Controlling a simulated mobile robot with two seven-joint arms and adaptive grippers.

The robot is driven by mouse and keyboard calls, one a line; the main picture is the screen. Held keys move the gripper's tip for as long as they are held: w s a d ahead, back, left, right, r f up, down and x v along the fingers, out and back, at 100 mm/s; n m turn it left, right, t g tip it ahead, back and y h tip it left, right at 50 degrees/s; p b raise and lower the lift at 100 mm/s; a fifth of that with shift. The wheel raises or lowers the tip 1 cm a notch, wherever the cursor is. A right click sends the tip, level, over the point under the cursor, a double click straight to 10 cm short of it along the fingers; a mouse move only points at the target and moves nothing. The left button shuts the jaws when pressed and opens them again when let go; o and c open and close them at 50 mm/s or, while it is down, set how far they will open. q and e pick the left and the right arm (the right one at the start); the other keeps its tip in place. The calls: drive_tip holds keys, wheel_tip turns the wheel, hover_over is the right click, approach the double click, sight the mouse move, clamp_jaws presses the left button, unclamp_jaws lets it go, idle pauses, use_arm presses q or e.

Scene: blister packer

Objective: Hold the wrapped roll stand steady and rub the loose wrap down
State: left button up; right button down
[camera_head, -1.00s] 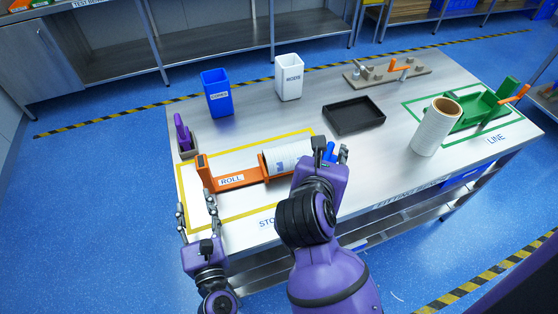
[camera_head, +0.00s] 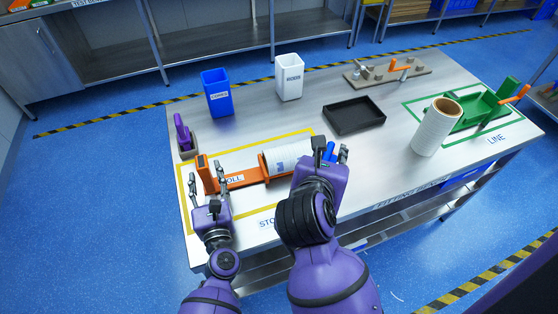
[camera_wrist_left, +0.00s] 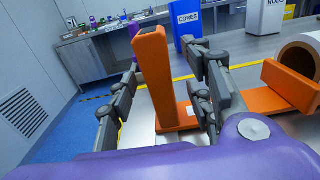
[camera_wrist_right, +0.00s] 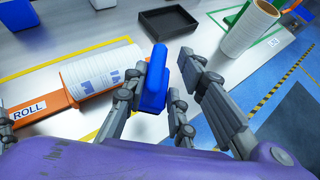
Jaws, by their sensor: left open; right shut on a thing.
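The orange roll stand (camera_head: 240,182), labelled ROLL, lies on the bench inside a yellow outline. A white wrapped roll (camera_head: 286,157) with small blue patches sits at its right end; the roll also shows in the right wrist view (camera_wrist_right: 100,75). My left gripper (camera_head: 208,184) is open at the stand's left end. In the left wrist view (camera_wrist_left: 165,85) the orange upright (camera_wrist_left: 154,75) appears between its fingers; contact cannot be told. My right gripper (camera_wrist_right: 158,92) is shut on a blue piece (camera_wrist_right: 154,78) beside the roll's right end. Its fingers hide part of that piece.
A purple tool (camera_head: 182,133) stands in a holder behind the stand's left end. Blue (camera_head: 217,95) and white (camera_head: 289,80) bins and a black tray (camera_head: 354,117) stand farther back. Another roll (camera_head: 435,128) stands near a green fixture (camera_head: 478,110) at right.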

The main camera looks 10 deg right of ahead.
use_arm(q)
drive_tip(key=shift+w+a, duration=0.2)
drive_tip(key=shift+w, duration=0.95)
clamp_jaws()
drive_tip(key=shift+r, duration=0.1)
drive_tip(key=shift+f, duration=0.3)
